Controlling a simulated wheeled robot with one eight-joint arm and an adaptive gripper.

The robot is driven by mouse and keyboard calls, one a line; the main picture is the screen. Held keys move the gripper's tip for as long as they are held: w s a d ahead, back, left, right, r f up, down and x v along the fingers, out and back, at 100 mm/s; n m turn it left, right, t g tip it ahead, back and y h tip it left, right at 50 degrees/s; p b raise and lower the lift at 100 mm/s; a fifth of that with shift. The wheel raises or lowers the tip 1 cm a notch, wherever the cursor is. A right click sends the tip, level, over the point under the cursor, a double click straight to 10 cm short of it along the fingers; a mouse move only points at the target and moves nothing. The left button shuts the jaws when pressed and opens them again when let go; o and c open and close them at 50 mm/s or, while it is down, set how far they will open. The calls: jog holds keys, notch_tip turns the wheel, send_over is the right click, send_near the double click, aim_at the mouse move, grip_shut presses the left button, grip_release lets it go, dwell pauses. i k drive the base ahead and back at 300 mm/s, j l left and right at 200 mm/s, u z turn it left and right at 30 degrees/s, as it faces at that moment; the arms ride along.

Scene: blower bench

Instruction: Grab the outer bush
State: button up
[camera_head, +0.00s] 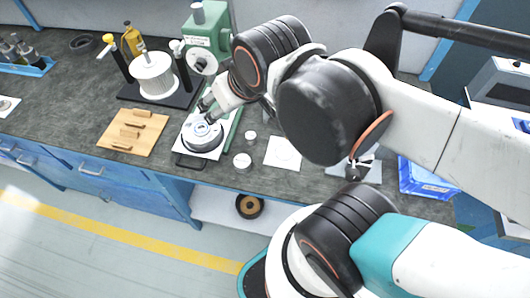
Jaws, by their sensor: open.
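My gripper (204,112) is open and points down over a round white and grey part (203,135) on a pale plate on the bench. The fingertips are at or just above the top of this part; I cannot tell if they touch it. The gripper and wrist partly hide the part. I cannot tell for sure which part is the outer bush. A small white round piece (242,161) lies just right of the plate, and a smaller one (252,136) lies behind it.
A wooden board (134,133) with wooden pieces lies left. Behind stand a white ribbed cylinder (154,75) on a black base and a green machine (209,22). A white sheet (283,153) lies right, a blue crate (424,178) farther right. My arm covers the right side.

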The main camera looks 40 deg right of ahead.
aim_at(242, 162)
jog(key=k+j+z, duration=0.35)
jog(key=k, duration=0.3)
jog(key=k+z, duration=0.35)
jog(key=k, duration=0.35)
jog(key=k+l+z, duration=0.15)
jog(key=k+z, duration=0.2)
jog(key=k, duration=0.35)
